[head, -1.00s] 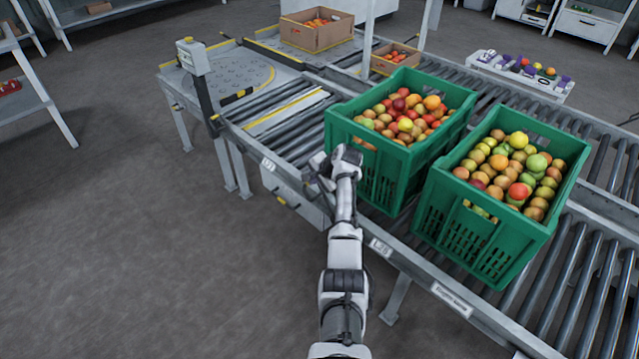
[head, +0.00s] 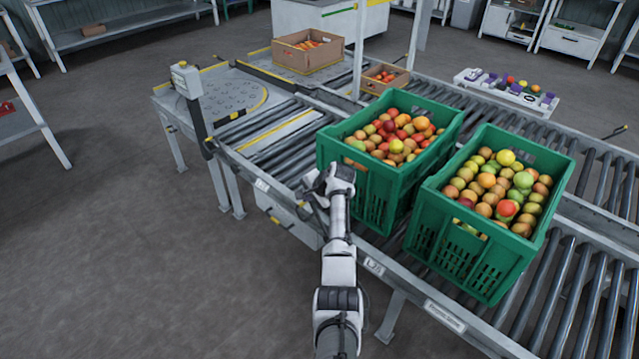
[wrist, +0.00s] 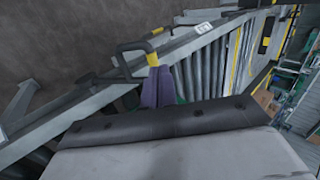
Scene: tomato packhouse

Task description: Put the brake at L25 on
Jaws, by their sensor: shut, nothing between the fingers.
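A black bent handle with a yellow band (wrist: 134,48) stands out from the side rail of the roller conveyor in the wrist view. I take it for the brake lever, but I cannot read L25 on anything. In the head view, a small dark handle with a yellow end (head: 275,217) shows below the rail, left of my arm. My gripper (wrist: 157,87) shows purple fingers, shut and empty, close to the yellow-banded end of the handle. I cannot tell whether they touch it. In the head view my wrist hides the fingers.
Two green crates of fruit, one (head: 345,158) near my wrist and one (head: 440,238) to its right, stand on the conveyor (head: 285,160). A post with a control box (head: 187,80) stands at the left. White labels (head: 374,266) mark the rail. The floor at left is clear.

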